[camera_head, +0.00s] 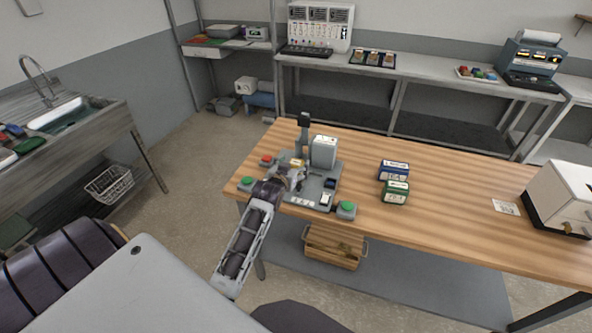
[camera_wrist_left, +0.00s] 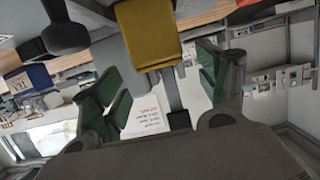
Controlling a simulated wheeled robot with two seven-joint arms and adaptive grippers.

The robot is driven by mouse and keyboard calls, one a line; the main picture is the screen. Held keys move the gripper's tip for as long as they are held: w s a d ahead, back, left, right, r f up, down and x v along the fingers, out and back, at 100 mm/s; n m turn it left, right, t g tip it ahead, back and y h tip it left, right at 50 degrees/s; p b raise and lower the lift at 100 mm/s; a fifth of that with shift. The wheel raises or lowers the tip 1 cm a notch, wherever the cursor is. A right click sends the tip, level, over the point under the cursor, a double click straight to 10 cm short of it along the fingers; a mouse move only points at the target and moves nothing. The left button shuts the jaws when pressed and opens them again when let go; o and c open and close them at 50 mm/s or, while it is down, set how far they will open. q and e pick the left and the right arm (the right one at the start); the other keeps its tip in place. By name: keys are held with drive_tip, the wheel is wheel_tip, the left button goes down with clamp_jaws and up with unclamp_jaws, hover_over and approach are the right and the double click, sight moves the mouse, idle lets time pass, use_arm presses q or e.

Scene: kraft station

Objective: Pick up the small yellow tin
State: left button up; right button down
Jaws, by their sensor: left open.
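The small yellow tin (camera_head: 296,162) sits on the grey station (camera_head: 318,186) at the left of the wooden table, partly hidden by my left gripper. In the left wrist view a mustard-yellow block (camera_wrist_left: 149,32), which looks like the tin, shows at the top centre, beyond the fingertips. My left gripper (camera_head: 290,175) reaches over the station from the front, right by the tin. In the left wrist view its green-padded fingers (camera_wrist_left: 163,85) are spread apart with nothing clasped between them. I cannot tell whether a finger touches the tin. My right gripper is not in view.
A white machine (camera_head: 324,151) and a dark post (camera_head: 304,130) stand close behind the gripper. Green buttons (camera_head: 346,208) and a red button (camera_head: 266,160) flank the station. Blue (camera_head: 394,169) and green (camera_head: 396,191) boxes stand to the right. The table beyond them is mostly clear.

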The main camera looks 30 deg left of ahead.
sight(297, 161)
use_arm(q)
drive_tip(key=shift+p+x, duration=0.3)
drive_tip(key=shift+x, duration=1.55)
drive_tip(key=shift+a, duration=0.1)
drive_tip(key=c, duration=1.3)
drive_tip(key=shift+r, duration=0.1)
wheel_tip(297, 161, up, 10)
drive_tip(key=b, duration=0.1)
